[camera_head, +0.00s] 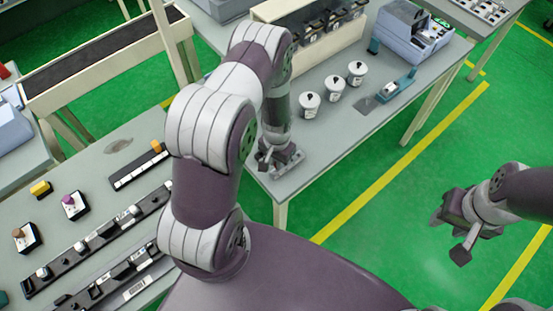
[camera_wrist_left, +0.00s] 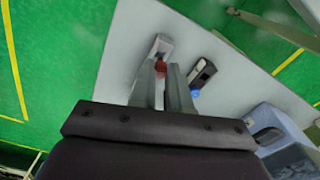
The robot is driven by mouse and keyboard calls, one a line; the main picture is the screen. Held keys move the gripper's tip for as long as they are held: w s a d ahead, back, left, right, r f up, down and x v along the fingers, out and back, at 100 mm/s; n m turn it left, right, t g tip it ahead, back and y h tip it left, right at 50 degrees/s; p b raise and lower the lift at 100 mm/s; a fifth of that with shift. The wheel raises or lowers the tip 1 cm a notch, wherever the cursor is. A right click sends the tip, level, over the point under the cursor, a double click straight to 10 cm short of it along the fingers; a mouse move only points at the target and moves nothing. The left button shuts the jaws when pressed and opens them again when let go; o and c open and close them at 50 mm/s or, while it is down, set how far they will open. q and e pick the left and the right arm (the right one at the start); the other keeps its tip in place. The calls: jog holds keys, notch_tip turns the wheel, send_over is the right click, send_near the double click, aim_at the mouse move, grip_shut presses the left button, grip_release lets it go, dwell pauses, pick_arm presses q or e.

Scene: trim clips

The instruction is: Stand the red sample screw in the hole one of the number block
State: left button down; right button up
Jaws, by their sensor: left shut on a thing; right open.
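My left gripper (camera_head: 268,162) is low over the near corner of the cup table. In the left wrist view, the left gripper (camera_wrist_left: 163,82) is shut on a small red piece, which I take to be the red sample screw (camera_wrist_left: 160,67). Most of the screw is hidden between the fingers. A light grey block (camera_wrist_left: 160,46) lies just beyond the fingertips; I cannot tell whether the screw touches it. No number or hole can be read, so I cannot tell if it is the number block. My right gripper (camera_head: 449,235) is open and empty above the green floor.
White cups (camera_head: 309,104) and a blue-grey machine (camera_head: 412,32) stand on the cup table. A dark block with a blue part (camera_wrist_left: 203,74) lies right of the fingers. The left table holds dark rails (camera_head: 98,240) and small blocks with coloured knobs (camera_head: 74,205).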

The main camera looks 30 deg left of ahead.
pick_arm(q)
jog(key=shift+f, duration=0.35)
jog(key=shift+s+f+b, duration=0.1)
jog(key=shift+f+b, duration=0.2)
jog(key=shift+b, duration=0.15)
jog(key=shift+f+b, duration=0.3)
jog(key=shift+f, duration=0.2)
jog(key=shift+f+b, duration=0.4)
jog(key=shift+b, duration=0.05)
jog(key=c, duration=1)
grip_release()
